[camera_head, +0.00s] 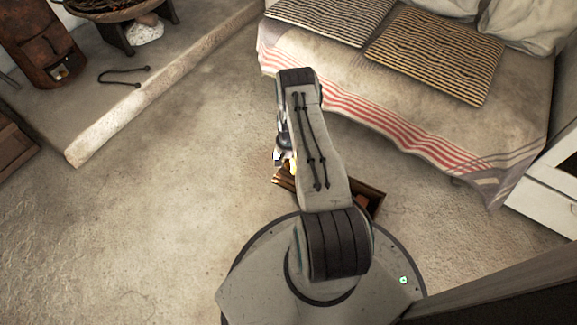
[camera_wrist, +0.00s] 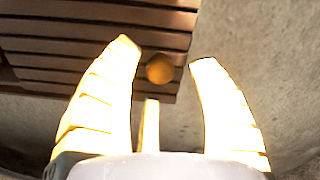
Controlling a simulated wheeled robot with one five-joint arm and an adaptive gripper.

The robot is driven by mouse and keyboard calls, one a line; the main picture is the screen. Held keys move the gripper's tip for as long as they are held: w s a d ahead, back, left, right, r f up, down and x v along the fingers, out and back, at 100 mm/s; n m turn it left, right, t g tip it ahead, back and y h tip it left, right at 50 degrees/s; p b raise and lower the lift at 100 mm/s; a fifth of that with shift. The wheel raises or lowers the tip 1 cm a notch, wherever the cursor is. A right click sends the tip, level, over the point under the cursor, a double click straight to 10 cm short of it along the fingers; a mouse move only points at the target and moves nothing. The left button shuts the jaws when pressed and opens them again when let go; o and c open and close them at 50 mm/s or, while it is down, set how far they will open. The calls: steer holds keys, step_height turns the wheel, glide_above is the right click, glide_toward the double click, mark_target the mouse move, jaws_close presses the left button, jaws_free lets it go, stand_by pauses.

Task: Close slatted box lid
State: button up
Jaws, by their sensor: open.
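The slatted box (camera_head: 370,200) sits on the floor in front of my base, and my arm hides its middle in the head view. Its brown wooden slats (camera_wrist: 60,45) fill the upper left of the wrist view. A round orange-brown knob (camera_wrist: 160,68) shows near the edge of the slats. My gripper (camera_wrist: 165,50) is open, with its pale fingers on either side of the knob in the picture. I cannot tell whether they touch it. In the head view my gripper (camera_head: 286,160) is mostly hidden beside the arm, above the box's left end. How far the lid stands open is unclear.
A bed or bench (camera_head: 400,110) with a striped cover and cushions is at the back right. A stone hearth ledge (camera_head: 110,115) with a dark poker (camera_head: 122,76) is at the left. A white cabinet (camera_head: 550,185) stands at right. The floor (camera_head: 150,220) at left is clear.

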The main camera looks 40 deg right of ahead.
steer(key=shift+f, duration=0.85)
steer(key=shift+o, duration=0.2)
jaws_close()
